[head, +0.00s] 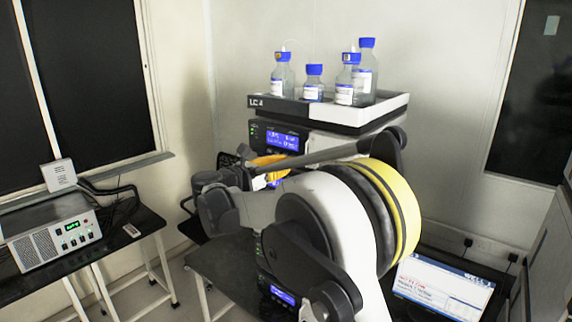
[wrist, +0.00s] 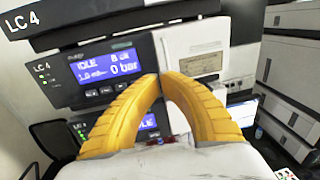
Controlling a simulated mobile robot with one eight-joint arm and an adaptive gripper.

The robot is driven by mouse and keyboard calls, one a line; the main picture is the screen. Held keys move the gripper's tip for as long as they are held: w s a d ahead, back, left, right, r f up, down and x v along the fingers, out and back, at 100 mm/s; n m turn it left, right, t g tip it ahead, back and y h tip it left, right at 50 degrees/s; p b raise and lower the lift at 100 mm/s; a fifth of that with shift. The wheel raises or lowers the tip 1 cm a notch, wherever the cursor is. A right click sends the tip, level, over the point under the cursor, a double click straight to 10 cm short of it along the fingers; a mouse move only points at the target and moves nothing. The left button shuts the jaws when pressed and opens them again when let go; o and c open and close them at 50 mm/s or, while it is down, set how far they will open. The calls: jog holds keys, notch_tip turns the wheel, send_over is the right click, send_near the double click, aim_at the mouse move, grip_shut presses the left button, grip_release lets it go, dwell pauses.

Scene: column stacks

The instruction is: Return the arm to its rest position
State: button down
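My gripper (wrist: 161,78) shows its two yellow ribbed fingers in the wrist view, with their tips together and nothing visible between them. It points towards the front of the LC 4 instrument stack (wrist: 108,72). In the head view, my arm is bent in front of the stack and hides much of it. Part of the yellow fingers of my gripper (head: 268,161) shows just below the upper blue display (head: 282,140). I cannot tell how close the fingertips are to the panel.
Several blue-capped bottles stand in the tray (head: 333,115) on top of the stack. A laptop (head: 443,287) sits on the bench at the right. A grey instrument (head: 53,238) stands on the left table. A chair is partly hidden behind my arm.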

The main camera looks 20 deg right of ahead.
jog(key=w+a+b+v, duration=0.1)
jog(key=b+v, duration=0.1)
jog(key=v, duration=0.7)
notch_tip(320, 180, up, 5)
jog(key=d+n+t+y+b, duration=0.2)
jog(key=n+t+y+b, duration=0.3)
jog(key=n+t+b, duration=0.7)
jog(key=s+a+f+n+g+y+b, duration=0.15)
jog(key=s+f+n+y+b, duration=0.3)
jog(key=n, duration=0.55)
jog(key=s+a+f+n+y+b, duration=0.1)
jog(key=s+a+f+n+y, duration=0.2)
jog(key=f+n+y, duration=0.6)
jog(key=s+d+f+n+g+h+b, duration=0.1)
jog(key=s+d+f+n+g+b, duration=0.2)
jog(key=s+f, duration=0.6)
jog(key=s+d+f+n+g+h+b, duration=0.1)
jog(key=s+d+f+n+g+b, duration=0.2)
jog(key=s+f+n, duration=0.5)
jog(key=s+d+f+n+g+h+b, duration=0.1)
jog(key=s+d+f+n+g+b, duration=0.2)
jog(key=s+f, duration=0.8)
notch_tip(320, 180, down, 11)
jog(key=n+g+b, duration=0.2)
jog(key=n+g, duration=0.1)
jog(key=shift+s+d, duration=0.2)
jog(key=shift+s, duration=0.1)
